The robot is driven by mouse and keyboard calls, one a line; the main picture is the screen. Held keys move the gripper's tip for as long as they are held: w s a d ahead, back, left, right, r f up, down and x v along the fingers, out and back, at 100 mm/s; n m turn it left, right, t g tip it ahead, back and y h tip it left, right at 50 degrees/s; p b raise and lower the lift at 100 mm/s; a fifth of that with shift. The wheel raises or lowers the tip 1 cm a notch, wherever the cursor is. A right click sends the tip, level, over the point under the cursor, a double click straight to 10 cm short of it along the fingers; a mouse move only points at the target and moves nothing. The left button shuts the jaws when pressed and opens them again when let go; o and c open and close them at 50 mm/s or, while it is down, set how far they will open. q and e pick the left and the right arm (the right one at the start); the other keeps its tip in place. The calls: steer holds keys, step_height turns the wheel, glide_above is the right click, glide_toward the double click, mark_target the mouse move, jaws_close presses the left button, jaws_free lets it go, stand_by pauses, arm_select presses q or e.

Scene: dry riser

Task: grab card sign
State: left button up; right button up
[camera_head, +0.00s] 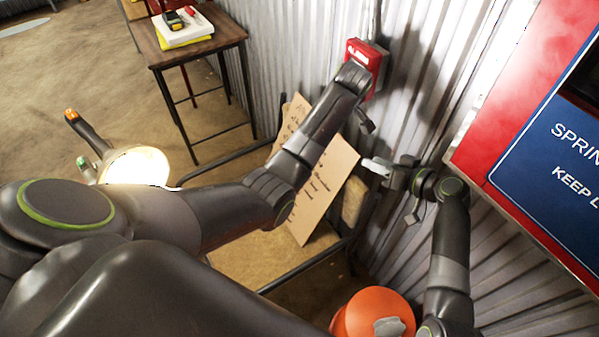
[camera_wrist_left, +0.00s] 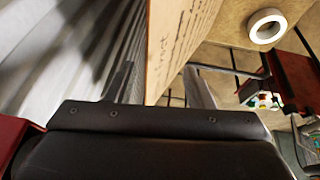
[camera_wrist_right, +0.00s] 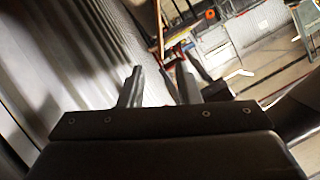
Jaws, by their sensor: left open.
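The card sign (camera_head: 325,185), a tan cardboard sheet with dark handwriting, leans tilted against the corrugated wall. My left arm crosses in front of it and hides its middle. In the left wrist view, the card (camera_wrist_left: 180,40) rises edge-on beyond the open left gripper (camera_wrist_left: 160,88), its lower edge appearing between the two fingers; I cannot tell if they touch it. My right gripper (camera_head: 376,166) is just right of the card, near the wall. In the right wrist view, the right gripper (camera_wrist_right: 158,86) has a gap between its fingers and holds nothing.
A red box (camera_head: 366,62) is on the wall above the card. A red and blue sign panel (camera_head: 545,150) is at right. An orange rounded object (camera_head: 372,312) is below. A small wooden table (camera_head: 190,50) stands at the back left. Open floor (camera_head: 70,75) lies at left.

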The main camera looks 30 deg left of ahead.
mark_target(351, 152)
arm_select(q)
steer(key=w+a, duration=0.2)
steer(key=shift+w+a+f, duration=0.15)
steer(key=shift+a+f, duration=0.05)
steer(key=shift+a, duration=0.1)
arm_select(e)
steer(key=x, duration=0.3)
steer(key=shift+w+a+f, duration=0.1)
steer(key=shift+a+f, duration=0.05)
steer(key=shift+a, duration=0.15)
arm_select(q)
steer(key=shift+x, duration=1.25)
arm_select(e)
steer(key=x, duration=0.3)
arm_select(q)
steer(key=shift+x, duration=1.05)
arm_select(e)
steer(key=shift+x, duration=1.15)
arm_select(q)
steer(key=c, duration=0.7)
arm_select(e)
jaws_close()
arm_select(q)
jaws_close()
